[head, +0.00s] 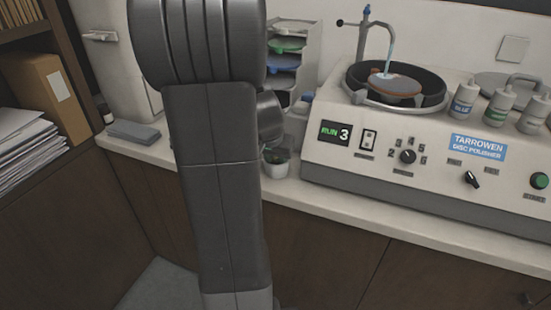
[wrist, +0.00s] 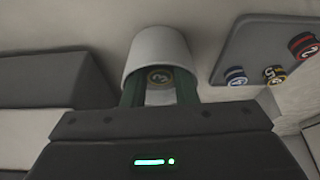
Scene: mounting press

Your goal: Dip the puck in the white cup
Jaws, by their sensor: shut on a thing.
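In the wrist view, my gripper (wrist: 159,92) is shut on a dark round puck (wrist: 160,77) with a pale ring on its face, held between two green fingers. The white cup (wrist: 157,47) is directly beyond the fingers, its mouth toward my gripper. The fingertips and puck overlap the mouth; I cannot tell how deep the puck is. In the head view, my arm hides most of the gripper. A small pale cup (head: 276,169) with something green at its top shows just right of my arm on the counter; it looks like the same cup.
A grey tray (wrist: 233,47) with several numbered pucks (wrist: 274,74) lies right of the cup in the wrist view. The disc polisher (head: 420,135), reading RUN 3, stands right, water running onto its disc. A shelf rack (head: 291,50) stands behind. A grey slab (head: 133,132) lies left.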

